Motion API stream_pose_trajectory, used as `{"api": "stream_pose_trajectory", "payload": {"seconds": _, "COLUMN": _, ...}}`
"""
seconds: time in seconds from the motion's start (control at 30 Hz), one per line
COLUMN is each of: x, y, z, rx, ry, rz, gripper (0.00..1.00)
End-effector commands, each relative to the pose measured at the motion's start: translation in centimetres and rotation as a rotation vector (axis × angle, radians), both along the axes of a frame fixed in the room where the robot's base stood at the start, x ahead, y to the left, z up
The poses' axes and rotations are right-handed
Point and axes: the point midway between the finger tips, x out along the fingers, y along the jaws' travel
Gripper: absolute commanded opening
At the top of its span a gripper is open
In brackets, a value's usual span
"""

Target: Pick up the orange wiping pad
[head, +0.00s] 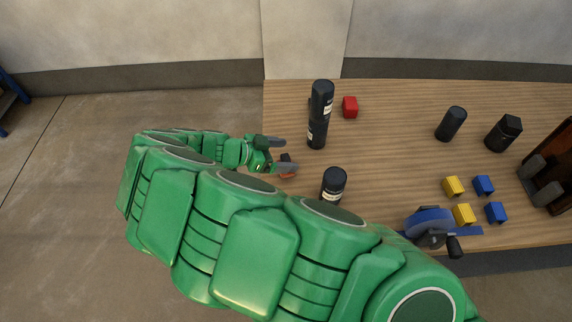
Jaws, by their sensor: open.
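A small orange piece (287,175), which looks like the wiping pad, shows at the left edge of the wooden table. A dark part shows just above it, and my gripper's lower finger partly covers it. My gripper (288,155) is open, its two fingers pointing right over the table edge. The lower finger overlaps the orange piece in this view. I cannot tell whether they touch.
Dark bottles (320,103) stand close to the right of my gripper, another bottle (334,184) nearer my arm. A red block (350,107), yellow and blue blocks (453,186), a blue tool (430,222) and dark containers (451,123) are farther right. The table's middle (390,160) is clear.

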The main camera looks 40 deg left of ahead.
Motion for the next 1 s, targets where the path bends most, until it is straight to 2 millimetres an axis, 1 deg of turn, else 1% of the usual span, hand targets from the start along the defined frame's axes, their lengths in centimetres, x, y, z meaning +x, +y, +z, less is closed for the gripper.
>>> {"api": "stream_pose_trajectory", "payload": {"seconds": 0.03, "x": -1.2, "y": 0.6, "z": -0.8, "rx": -0.001, "ry": -0.013, "rz": 0.024, "gripper": 0.86}}
{"api": "stream_pose_trajectory", "payload": {"seconds": 0.1, "x": -2.3, "y": 1.2, "z": -1.6, "rx": 0.003, "ry": -0.030, "rz": 0.046, "gripper": 0.86}}
{"api": "stream_pose_trajectory", "payload": {"seconds": 0.2, "x": -3.1, "y": 1.6, "z": -2.1, "rx": 0.010, "ry": -0.043, "rz": 0.061, "gripper": 0.86}}
{"api": "stream_pose_trajectory", "payload": {"seconds": 0.3, "x": -3.1, "y": 1.6, "z": -2.4, "rx": 0.011, "ry": -0.048, "rz": 0.065, "gripper": 0.86}}
{"api": "stream_pose_trajectory", "payload": {"seconds": 0.67, "x": -0.6, "y": 0.9, "z": -3.6, "rx": 0.013, "ry": -0.045, "rz": 0.066, "gripper": 0.86}}
{"api": "stream_pose_trajectory", "payload": {"seconds": 0.9, "x": 2.2, "y": 0.2, "z": -4.9, "rx": 0.009, "ry": -0.047, "rz": 0.063, "gripper": 0.86}}
{"api": "stream_pose_trajectory", "payload": {"seconds": 1.0, "x": 3.0, "y": -0.1, "z": -5.4, "rx": 0.010, "ry": -0.046, "rz": 0.065, "gripper": 0.86}}
